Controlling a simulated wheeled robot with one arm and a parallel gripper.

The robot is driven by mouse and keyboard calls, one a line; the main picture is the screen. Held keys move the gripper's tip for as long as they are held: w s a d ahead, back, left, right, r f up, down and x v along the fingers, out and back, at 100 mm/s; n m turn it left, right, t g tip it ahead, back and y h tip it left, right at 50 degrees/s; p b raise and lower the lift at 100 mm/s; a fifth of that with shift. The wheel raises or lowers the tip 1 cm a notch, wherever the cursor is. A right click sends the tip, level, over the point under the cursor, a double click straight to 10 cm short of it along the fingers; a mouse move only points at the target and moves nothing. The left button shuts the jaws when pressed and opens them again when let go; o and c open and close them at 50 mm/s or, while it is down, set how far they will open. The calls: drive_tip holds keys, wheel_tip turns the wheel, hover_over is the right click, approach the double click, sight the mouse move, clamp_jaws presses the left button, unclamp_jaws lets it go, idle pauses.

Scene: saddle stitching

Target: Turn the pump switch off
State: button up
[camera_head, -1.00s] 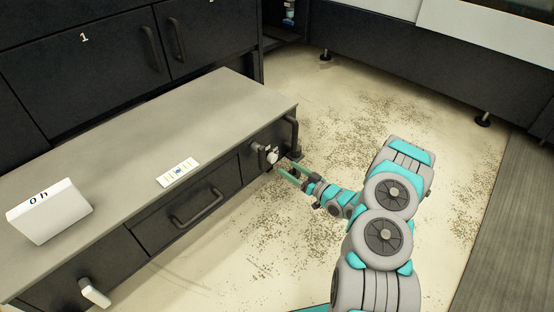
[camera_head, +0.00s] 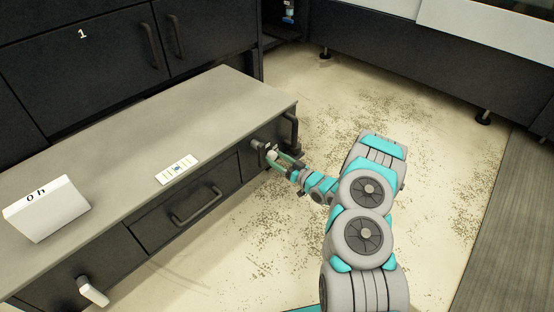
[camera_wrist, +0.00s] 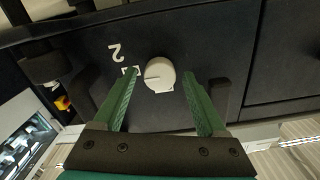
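A round white knob (camera_wrist: 159,74) sits on the dark cabinet front beside a white "2" mark (camera_wrist: 117,52). In the head view the knob (camera_head: 271,154) is at the right end of the cabinet front, with my gripper (camera_head: 283,158) right at it. In the wrist view my gripper (camera_wrist: 161,82) is open, with one green finger on each side of the knob. A gap shows between the knob and each finger. I cannot tell how far the fingertips reach along it. No label in view names the pump switch.
A grey countertop (camera_head: 110,150) holds a white "0 h" block (camera_head: 47,208) and a small card (camera_head: 177,169). A dark bar handle (camera_head: 291,131) stands close behind the knob. A drawer handle (camera_head: 196,206) and a white-tipped lever (camera_head: 93,292) are further left. Speckled floor lies open at right.

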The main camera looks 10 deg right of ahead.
clamp_jaws()
idle(0.4)
drive_tip(key=shift+n+p, duration=0.4)
drive_tip(key=n+p, duration=0.2)
drive_tip(key=n, duration=0.2)
drive_tip(key=shift+r+p, duration=0.15)
drive_tip(key=shift+p, duration=0.25)
drive_tip(key=n+p, duration=0.2)
drive_tip(key=n, duration=0.7)
drive_tip(key=shift+a+f+p, duration=0.1)
drive_tip(key=shift+f+p, duration=0.1)
drive_tip(key=shift+p, duration=0.2)
drive_tip(key=shift+n+b, duration=0.3)
drive_tip(key=shift+n, duration=1.7)
